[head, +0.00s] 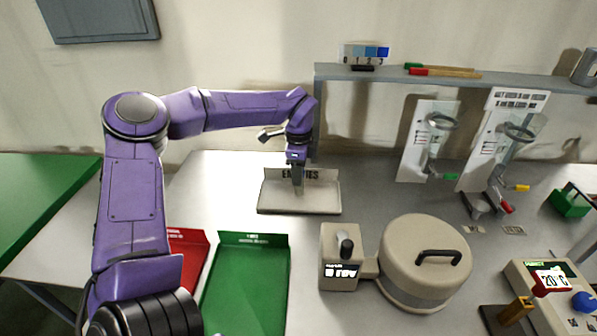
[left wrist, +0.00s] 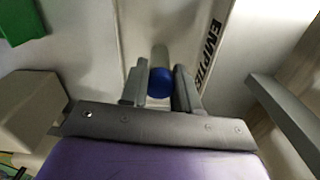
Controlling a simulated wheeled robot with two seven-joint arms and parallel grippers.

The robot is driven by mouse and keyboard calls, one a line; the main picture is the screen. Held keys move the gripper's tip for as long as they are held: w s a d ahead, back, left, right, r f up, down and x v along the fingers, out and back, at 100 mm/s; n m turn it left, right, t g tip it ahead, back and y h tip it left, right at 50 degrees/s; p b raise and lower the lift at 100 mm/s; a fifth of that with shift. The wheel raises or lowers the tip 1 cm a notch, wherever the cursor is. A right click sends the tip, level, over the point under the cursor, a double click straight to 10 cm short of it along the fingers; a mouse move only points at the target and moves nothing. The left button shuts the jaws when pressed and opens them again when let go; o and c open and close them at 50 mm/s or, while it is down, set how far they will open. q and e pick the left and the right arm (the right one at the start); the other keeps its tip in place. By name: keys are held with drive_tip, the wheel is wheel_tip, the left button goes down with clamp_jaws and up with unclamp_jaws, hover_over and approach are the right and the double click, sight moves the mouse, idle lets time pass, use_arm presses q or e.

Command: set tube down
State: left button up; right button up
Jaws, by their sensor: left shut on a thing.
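My left gripper (head: 298,184) points down over the pale tray labelled EMPTIES (head: 325,203), near its labelled back wall. In the left wrist view the gripper (left wrist: 160,90) is shut on a tube with a blue cap (left wrist: 160,84). The tube's pale body extends away from the camera toward the tray floor. The EMPTIES lettering on the tray (left wrist: 213,45) shows just right of the tube. I cannot tell whether the tube's far end touches the tray. In the head view the gripper and wrist mostly hide the tube. My right gripper is not in view.
A grey shelf (head: 390,76) stands behind the tray on the right. A round beige lidded device (head: 425,255) and a small display box (head: 341,262) stand front right. Green (head: 245,285) and red (head: 187,255) trays lie in front. Bare table lies left of the EMPTIES tray.

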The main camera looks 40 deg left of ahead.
use_arm(q)
drive_tip(key=shift+f, duration=0.4)
drive_tip(key=shift+w+f, duration=0.2)
drive_tip(key=shift+w, duration=0.1)
drive_tip(key=shift+s+d+f, duration=0.1)
drive_tip(key=shift+f, duration=0.05)
drive_tip(key=o, duration=0.9)
drive_tip(key=shift+s, duration=0.1)
drive_tip(key=shift+o, duration=0.7)
drive_tip(key=shift+r, duration=0.5)
wheel_tip(320, 180, up, 12)
drive_tip(key=b, duration=0.1)
drive_tip(key=shift+f, duration=0.25)
